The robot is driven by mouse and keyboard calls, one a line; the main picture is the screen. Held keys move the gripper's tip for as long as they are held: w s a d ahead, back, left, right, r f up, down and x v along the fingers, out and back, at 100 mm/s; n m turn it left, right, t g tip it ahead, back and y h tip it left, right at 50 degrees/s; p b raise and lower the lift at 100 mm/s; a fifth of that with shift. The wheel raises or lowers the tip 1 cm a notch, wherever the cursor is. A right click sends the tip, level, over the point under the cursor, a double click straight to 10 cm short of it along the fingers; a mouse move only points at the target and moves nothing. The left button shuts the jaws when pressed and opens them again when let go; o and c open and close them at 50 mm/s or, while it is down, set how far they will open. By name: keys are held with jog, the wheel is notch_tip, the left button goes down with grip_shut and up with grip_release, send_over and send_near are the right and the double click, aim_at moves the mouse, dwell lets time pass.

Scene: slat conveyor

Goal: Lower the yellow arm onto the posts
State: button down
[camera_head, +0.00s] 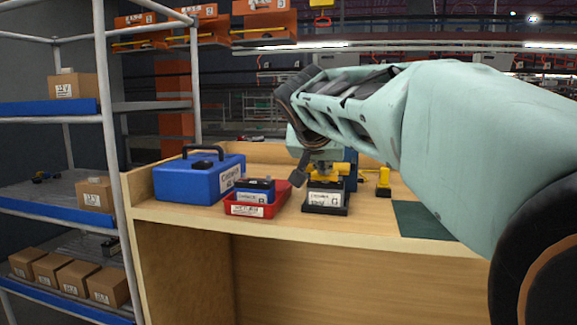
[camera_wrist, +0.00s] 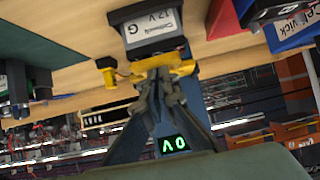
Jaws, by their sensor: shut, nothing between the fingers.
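A white-labelled battery (camera_head: 322,198) sits in a black cradle (camera_head: 327,211) on the bench, and it also shows upside down in the wrist view (camera_wrist: 152,32). The yellow arm (camera_head: 328,174) lies across just above its top, and it shows in the wrist view too (camera_wrist: 180,68). My gripper (camera_head: 318,168) points down at it; in the wrist view its fingertips (camera_wrist: 160,76) are together at the yellow arm, empty. I cannot tell if they touch it. The posts are hidden. A blue unit (camera_head: 351,165) stands behind; a green display (camera_wrist: 173,144) reads 0 V.
A red tray (camera_head: 232,207) with a dark battery and a blue toolbox (camera_head: 188,182) stand left. A small yellow-topped piece (camera_head: 384,180) and a green mat (camera_head: 420,219) lie right. A shelf rack (camera_head: 50,105) stands at far left.

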notch_tip(320, 180, down, 3)
jog(key=shift+s+a+r+g, duration=0.1)
jog(key=shift+s+a+g, duration=0.05)
jog(key=shift+g, duration=0.15)
notch_tip(320, 180, up, 13)
dwell(0.4)
